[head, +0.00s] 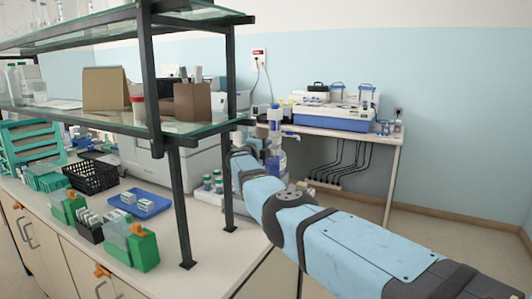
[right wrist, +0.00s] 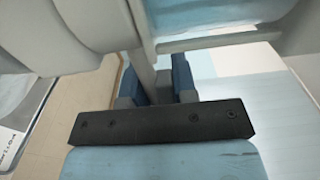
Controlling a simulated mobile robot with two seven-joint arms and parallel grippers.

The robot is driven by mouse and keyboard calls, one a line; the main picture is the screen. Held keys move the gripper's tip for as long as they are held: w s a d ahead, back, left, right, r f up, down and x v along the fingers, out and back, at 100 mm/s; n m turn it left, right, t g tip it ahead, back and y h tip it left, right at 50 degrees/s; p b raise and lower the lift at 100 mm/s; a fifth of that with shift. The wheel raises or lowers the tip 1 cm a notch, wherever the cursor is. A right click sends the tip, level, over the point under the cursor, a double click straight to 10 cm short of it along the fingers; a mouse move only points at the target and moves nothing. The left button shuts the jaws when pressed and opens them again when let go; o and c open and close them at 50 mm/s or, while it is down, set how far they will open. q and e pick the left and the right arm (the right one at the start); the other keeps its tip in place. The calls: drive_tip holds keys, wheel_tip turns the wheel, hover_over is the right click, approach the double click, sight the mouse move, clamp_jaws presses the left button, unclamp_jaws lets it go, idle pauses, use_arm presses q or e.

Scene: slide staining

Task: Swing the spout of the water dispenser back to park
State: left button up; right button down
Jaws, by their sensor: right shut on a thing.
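In the right wrist view, a thin grey bar, which looks like the spout (right wrist: 143,68), runs down between the blue fingers of my right gripper (right wrist: 156,84). The right gripper is shut on it. Large pale rounded dispenser parts fill the top of that view. In the head view my right fingers are hidden behind the arm. My left gripper is out of view.
A glass-shelved rack with black posts (head: 180,205) stands left of my right arm. Slide boxes, a blue tray (head: 150,208) and a black basket (head: 92,177) lie on the bench. A table with a blue-and-white machine (head: 333,115) stands behind.

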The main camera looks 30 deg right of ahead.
idle(0.3)
drive_tip(key=c, duration=0.9)
unclamp_jaws()
drive_tip(key=shift+d, duration=0.1)
